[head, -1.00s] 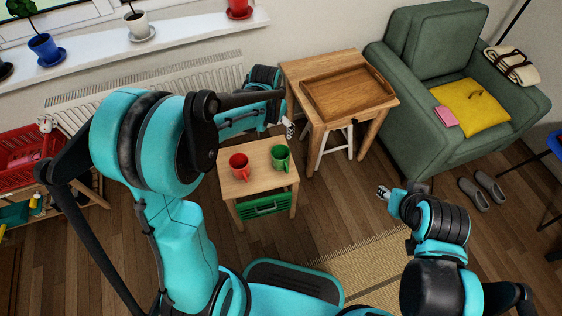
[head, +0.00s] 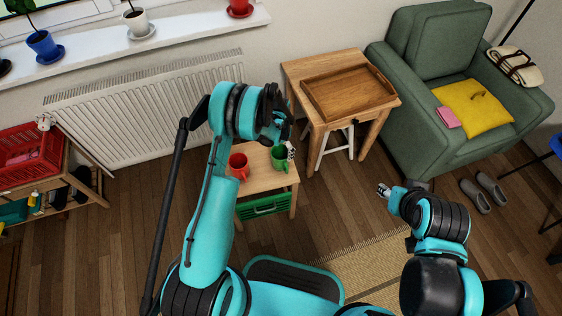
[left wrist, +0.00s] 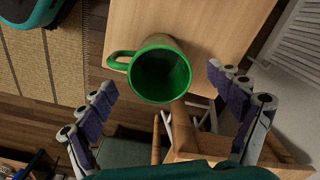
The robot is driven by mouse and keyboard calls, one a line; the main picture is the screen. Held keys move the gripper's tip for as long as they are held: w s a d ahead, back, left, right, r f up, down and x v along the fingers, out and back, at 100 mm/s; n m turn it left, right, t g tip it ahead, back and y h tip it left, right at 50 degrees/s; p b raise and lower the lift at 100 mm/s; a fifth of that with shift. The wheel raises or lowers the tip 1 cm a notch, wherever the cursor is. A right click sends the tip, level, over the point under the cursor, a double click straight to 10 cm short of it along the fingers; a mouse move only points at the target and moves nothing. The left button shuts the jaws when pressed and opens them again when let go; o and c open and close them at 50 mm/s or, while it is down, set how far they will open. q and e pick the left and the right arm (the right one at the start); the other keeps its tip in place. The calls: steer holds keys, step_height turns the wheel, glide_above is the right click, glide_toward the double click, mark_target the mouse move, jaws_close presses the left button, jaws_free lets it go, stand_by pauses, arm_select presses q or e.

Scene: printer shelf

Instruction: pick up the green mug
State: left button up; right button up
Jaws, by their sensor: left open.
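The green mug (head: 279,158) stands upright near the right edge of a small wooden table (head: 257,178). In the left wrist view the green mug (left wrist: 160,70) is ahead between the open fingers, its handle pointing left, and neither finger appears to touch it. My left gripper (head: 290,149) is just beside and above the mug in the head view; its fingers (left wrist: 168,115) are spread wide and empty. My right gripper (head: 383,190) is over the floor, away from the table, too small to tell its opening.
A red mug (head: 238,165) stands left of the green one on the same table. A taller wooden table with a tray (head: 347,93) is close behind on the right. A radiator (head: 150,105) lines the wall. A green armchair (head: 425,60) stands far right.

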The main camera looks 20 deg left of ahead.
mark_target(280, 154)
arm_select(q)
steer(key=f+b, duration=0.1)
steer(key=f, duration=0.3)
steer(key=shift+w+d+b, duration=0.15)
steer(key=shift+d+b, duration=0.05)
steer(key=shift+b, duration=0.2)
steer(key=c, duration=1.6)
steer(key=shift+o, duration=0.2)
steer(key=shift+r, duration=0.1)
